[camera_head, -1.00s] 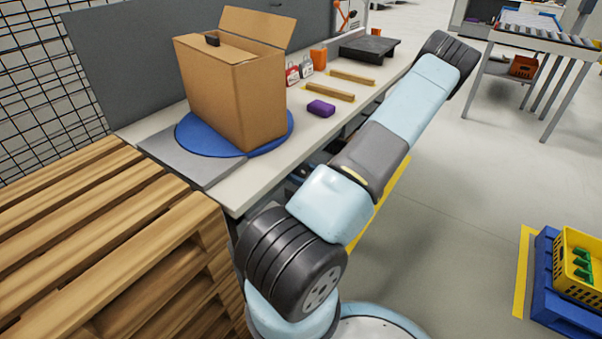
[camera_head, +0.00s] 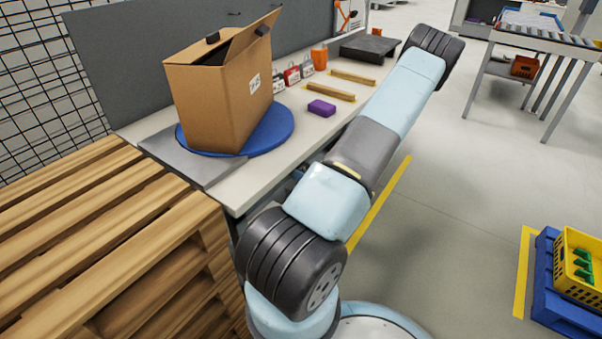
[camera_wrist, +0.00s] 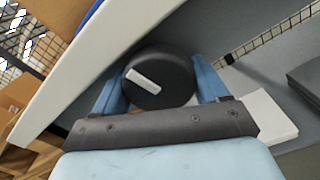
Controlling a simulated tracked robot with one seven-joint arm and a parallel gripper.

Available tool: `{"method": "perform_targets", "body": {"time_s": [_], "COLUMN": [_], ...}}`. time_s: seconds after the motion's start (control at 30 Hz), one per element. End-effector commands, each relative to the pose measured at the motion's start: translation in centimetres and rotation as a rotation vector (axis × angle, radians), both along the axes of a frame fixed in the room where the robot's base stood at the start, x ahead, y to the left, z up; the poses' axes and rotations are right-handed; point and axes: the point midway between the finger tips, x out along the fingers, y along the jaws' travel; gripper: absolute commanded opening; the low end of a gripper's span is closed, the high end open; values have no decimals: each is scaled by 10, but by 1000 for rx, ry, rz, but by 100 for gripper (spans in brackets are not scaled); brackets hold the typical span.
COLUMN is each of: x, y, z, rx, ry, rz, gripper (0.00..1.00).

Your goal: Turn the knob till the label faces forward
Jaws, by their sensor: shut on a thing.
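The black round knob (camera_wrist: 172,68) with a pale bar mark sits below the bench edge in the wrist view. My gripper (camera_wrist: 163,84) is shut on the knob, one blue finger on each side of it. In the head view the gripper and knob are hidden below the bench. An open cardboard box (camera_head: 205,105) stands on a blue turntable (camera_head: 272,135). The box is turned on the disc, with a flap raised.
On the bench lie a purple block (camera_head: 321,108), wooden bars (camera_head: 330,92), small padlock-like items (camera_head: 292,76), an orange cup (camera_head: 319,57) and a dark tray (camera_head: 369,47). A wooden pallet stack (camera_head: 90,230) stands at left. Floor on the right is clear up to a yellow crate (camera_head: 580,265).

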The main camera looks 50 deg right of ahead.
Motion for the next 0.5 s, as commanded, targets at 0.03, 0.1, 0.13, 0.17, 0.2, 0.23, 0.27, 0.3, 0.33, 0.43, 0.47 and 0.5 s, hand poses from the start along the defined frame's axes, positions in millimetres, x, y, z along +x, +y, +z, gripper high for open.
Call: {"method": "perform_targets", "body": {"time_s": [0.03,0.1,0.13,0.17,0.2,0.23,0.27,0.3,0.33,0.43,0.47,0.5], "x": [0,-1,-1,-1,-1,-1,-1,-1,-1,-1,-1,-1], "y": [0,0,0,0,0,0,0,0,0,-1,-1,-1], "z": [-1,-1,-1,-1,-1,-1,-1,-1,-2,-2,-2,-2], "rx": [14,32,37,42,46,49,51,53,53,54,53,53], "ry": [5,7,7,8,8,8,9,10,10,10,10,10], "rz": [-1,-1,-1,-1,-1,-1,-1,-2,-2,-2,-2,-2], "gripper": [43,43,43,43,43,43,43,43,43,43,43,43]}}
